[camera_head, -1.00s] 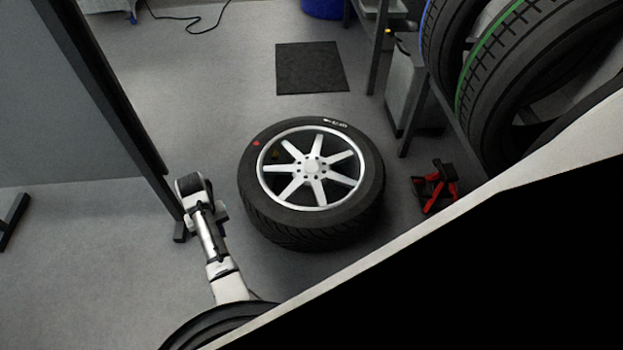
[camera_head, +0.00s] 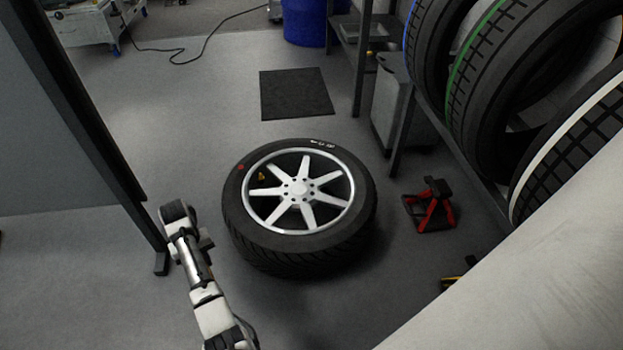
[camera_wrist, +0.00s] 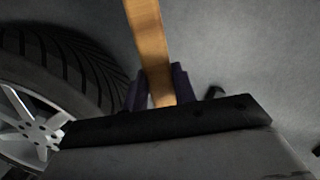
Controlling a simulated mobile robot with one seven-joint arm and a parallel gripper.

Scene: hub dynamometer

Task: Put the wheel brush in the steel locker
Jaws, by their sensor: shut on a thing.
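In the wrist view my gripper (camera_wrist: 154,92) is shut on a flat wooden piece, the handle of the wheel brush (camera_wrist: 148,45). The handle runs up out of the top of the picture, and the bristle end is not in view. The head view shows my arm at the lower left, beside the wheel lying on the floor; the brush cannot be made out there. I see no steel locker that I can identify in either view.
A wheel with tyre (camera_head: 300,245) lies flat on the floor just right of my arm. A red jack stand (camera_head: 432,206) stands farther right, near a rack of upright tyres (camera_head: 510,75). A dark mat (camera_head: 296,94) and a blue bin (camera_head: 305,22) are beyond. A dark post (camera_head: 85,120) stands close left.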

